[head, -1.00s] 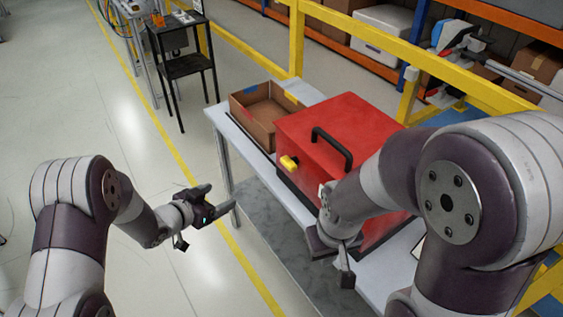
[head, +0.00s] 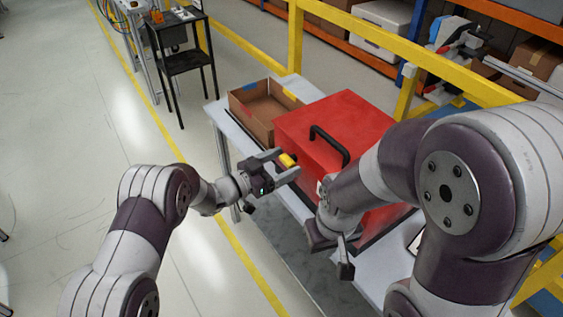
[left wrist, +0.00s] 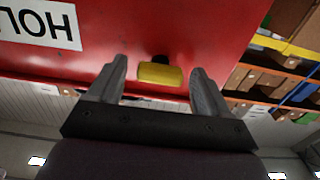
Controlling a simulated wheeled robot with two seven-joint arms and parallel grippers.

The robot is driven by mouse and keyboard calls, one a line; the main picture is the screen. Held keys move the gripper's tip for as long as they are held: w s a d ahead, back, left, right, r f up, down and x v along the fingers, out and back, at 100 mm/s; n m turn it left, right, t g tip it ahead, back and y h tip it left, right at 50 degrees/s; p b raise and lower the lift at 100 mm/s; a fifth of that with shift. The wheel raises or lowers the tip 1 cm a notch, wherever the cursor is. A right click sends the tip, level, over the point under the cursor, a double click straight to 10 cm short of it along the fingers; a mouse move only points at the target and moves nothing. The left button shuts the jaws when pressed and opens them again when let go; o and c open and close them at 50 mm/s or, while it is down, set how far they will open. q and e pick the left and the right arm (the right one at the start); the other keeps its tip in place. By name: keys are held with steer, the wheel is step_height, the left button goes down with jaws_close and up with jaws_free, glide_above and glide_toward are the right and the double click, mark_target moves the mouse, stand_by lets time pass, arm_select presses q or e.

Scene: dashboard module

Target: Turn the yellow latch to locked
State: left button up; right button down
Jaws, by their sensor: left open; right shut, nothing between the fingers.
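The yellow latch (head: 287,160) is on the left-hand face of the red box (head: 335,120), which stands on the table. In the left wrist view the latch (left wrist: 161,74) lies crosswise between the two fingers, with a gap on each side. My left gripper (head: 283,167) is open at the latch, with a finger to either side of it. I cannot see any contact. The left fingers also show in the left wrist view (left wrist: 158,80). My right gripper (head: 345,262) is shut and empty, low in front of the red box, partly hidden by its own arm.
A black handle (head: 330,143) is on top of the red box. An open cardboard box (head: 262,108) stands behind it on the grey table (head: 228,128). A white label (left wrist: 40,25) with dark letters is on the box face. Yellow rails (head: 390,45) run behind.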

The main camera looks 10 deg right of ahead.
arm_select(q)
steer(key=c, duration=1.1)
steer(key=shift+o, duration=0.3)
steer(key=shift+f+m+b, duration=0.1)
steer(key=shift+m+b, duration=9)
steer(key=shift+b, duration=1.8)
steer(key=o, duration=1)
